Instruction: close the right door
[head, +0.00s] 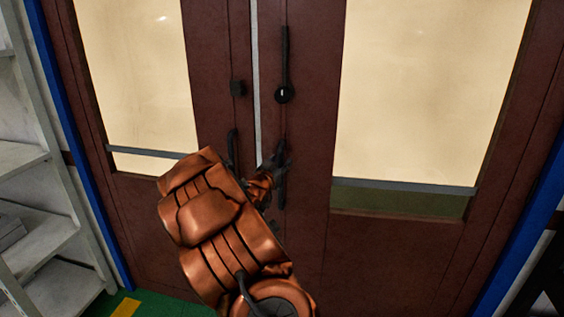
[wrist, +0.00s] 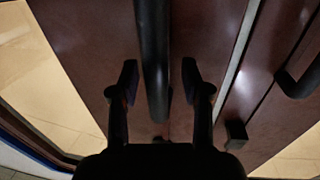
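The right door (head: 312,140) is dark red-brown with a large pale pane. It stands almost in line with the left door (head: 216,60); a narrow pale strip (head: 256,70) runs between them, and I cannot tell if it is a gap or an edge. The right door's black bar handle (head: 283,192) is partly hidden by my arm. My gripper (head: 276,160) is at this handle. In the wrist view, my gripper (wrist: 160,85) is open, with the black handle (wrist: 153,50) between its two fingers and visible space on both sides.
The left door has its own black handle (head: 232,148), close left of my gripper; it also shows at the right of the wrist view (wrist: 302,82). A grey shelf unit (head: 35,160) stands at the far left. Blue frame posts (head: 100,220) flank the doors. The floor is green.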

